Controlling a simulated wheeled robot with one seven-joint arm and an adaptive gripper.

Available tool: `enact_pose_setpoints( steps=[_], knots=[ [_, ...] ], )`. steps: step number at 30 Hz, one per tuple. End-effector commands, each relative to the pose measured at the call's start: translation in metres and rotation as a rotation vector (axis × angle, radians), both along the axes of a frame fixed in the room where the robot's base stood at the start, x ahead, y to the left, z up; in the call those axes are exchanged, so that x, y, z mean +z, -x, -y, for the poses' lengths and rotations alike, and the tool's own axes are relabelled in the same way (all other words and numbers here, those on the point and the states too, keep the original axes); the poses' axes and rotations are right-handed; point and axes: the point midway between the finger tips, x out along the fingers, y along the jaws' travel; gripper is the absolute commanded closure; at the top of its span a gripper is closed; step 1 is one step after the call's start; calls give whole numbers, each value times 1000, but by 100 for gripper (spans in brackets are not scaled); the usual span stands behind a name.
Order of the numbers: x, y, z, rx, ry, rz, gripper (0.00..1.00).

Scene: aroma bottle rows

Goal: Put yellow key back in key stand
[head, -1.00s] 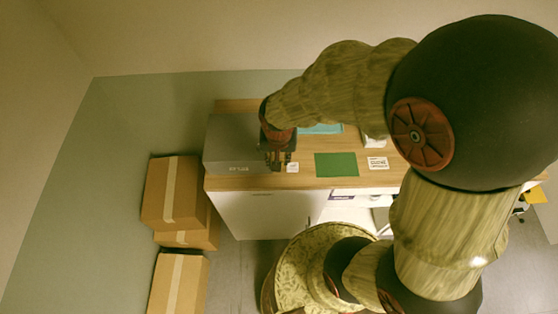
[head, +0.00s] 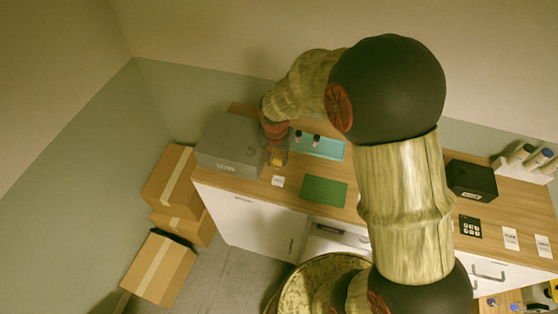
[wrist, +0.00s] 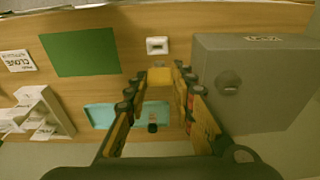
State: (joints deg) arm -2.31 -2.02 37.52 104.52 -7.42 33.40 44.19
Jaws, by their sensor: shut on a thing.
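My gripper (head: 276,150) is over the left part of the wooden counter, beside the grey box. It is shut on a yellow piece, which I take to be the yellow key (wrist: 160,77); in the wrist view it sits between the fingertips (wrist: 161,70). The yellow also shows below the fingers in the head view (head: 277,157). The key's shape is mostly hidden.
The grey box (head: 229,147) stands close to my gripper. A teal tray (head: 327,149) with small dark-capped items and a green mat (head: 324,191) lie on the counter. A black box (head: 471,180) is farther right.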

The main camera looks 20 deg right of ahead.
Motion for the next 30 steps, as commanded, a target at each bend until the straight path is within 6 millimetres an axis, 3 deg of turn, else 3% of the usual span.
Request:
enact_pose_setpoints(
  steps=[11,30],
  knots=[
    [-4,0,0,-2,5,-4,100],
    [-54,0,0,-1,6,-3,100]
  ],
)
